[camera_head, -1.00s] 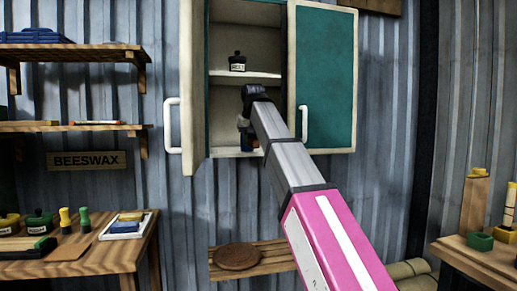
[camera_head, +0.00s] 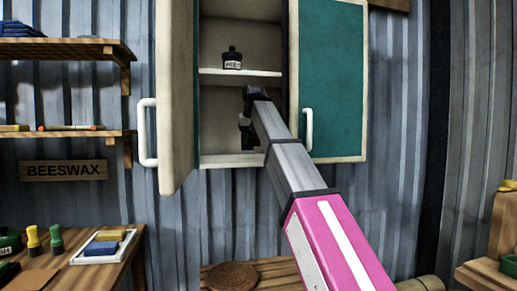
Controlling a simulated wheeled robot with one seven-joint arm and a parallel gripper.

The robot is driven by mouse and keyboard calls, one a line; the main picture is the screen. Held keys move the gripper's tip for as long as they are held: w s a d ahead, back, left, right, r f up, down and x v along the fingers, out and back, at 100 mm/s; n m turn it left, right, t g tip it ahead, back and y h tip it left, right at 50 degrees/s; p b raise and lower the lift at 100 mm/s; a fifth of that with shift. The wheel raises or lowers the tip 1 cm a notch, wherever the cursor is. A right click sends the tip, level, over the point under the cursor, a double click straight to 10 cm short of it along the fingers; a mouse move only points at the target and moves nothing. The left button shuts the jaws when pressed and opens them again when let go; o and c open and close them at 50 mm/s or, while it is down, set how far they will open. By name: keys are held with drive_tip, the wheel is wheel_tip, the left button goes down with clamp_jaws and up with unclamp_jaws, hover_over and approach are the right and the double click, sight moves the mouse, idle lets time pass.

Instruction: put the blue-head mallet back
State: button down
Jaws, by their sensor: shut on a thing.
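My gripper (camera_head: 246,119) is at the end of my outstretched arm, in front of the lower compartment of an open wall cabinet (camera_head: 242,76). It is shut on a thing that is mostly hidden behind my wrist. A small dark blue piece (camera_head: 248,139) shows just below the gripper and fits the head of the blue-head mallet; its handle cannot be made out. The piece appears above the cabinet floor (camera_head: 230,160). I cannot tell how far inside the cabinet it is.
Both cabinet doors stand open, the left door (camera_head: 175,85) and the teal right door (camera_head: 333,80). A dark labelled bottle (camera_head: 232,58) stands on the upper shelf. A bench (camera_head: 60,260) with tools is at left. A round brown mat (camera_head: 233,276) lies below.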

drive_tip(key=w+d, duration=0.1)
drive_tip(key=w, duration=0.3)
drive_tip(key=w+d, duration=0.1)
drive_tip(key=w, duration=0.4)
drive_tip(key=w+d, duration=0.1)
drive_tip(key=w, duration=0.3)
drive_tip(key=shift+w, duration=0.25)
drive_tip(key=shift+f, duration=1.7)
drive_tip(key=c, duration=0.9)
unclamp_jaws()
drive_tip(key=shift+f, duration=0.15)
drive_tip(key=a+v, duration=0.1)
drive_tip(key=v, duration=0.5)
drive_tip(key=s+d, duration=0.1)
drive_tip(key=s, duration=0.2)
drive_tip(key=s+d, duration=0.1)
drive_tip(key=s, duration=0.3)
drive_tip(key=s+d, duration=0.2)
drive_tip(key=s, duration=0.2)
drive_tip(key=shift+s+d+f, duration=0.1)
drive_tip(key=shift+s+f, duration=0.1)
drive_tip(key=shift+f, duration=0.15)
